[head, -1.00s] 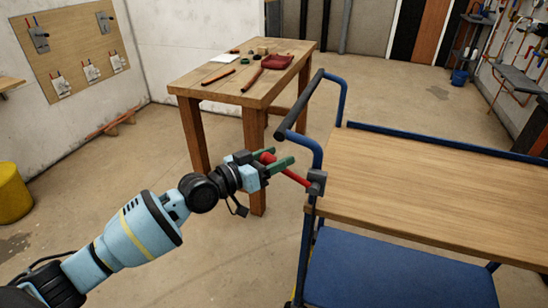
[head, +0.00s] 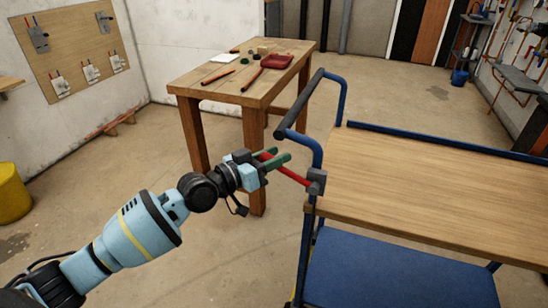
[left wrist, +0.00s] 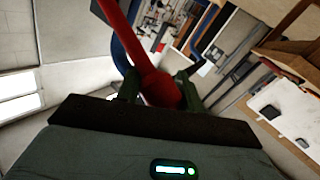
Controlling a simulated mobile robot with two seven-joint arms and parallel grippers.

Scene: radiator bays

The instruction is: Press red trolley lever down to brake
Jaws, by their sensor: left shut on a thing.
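The red lever (head: 293,176) sticks out to the left from a grey bracket (head: 316,181) on the blue trolley's frame (head: 307,232). It slopes up from the bracket toward my gripper. My left gripper (head: 277,159), with green fingers, is shut on the lever near its outer end. In the left wrist view the red lever (left wrist: 134,48) runs up and away, and its round knob (left wrist: 163,88) sits between the fingers. The fingers partly hide the knob in the head view. My right gripper is not in view.
The trolley has a wooden top deck (head: 430,185), a blue lower shelf (head: 390,270) and a dark push handle (head: 299,104) above the lever. A wooden workbench (head: 225,92) with tools stands behind. A yellow bin (head: 12,193) is at far left. Floor between is clear.

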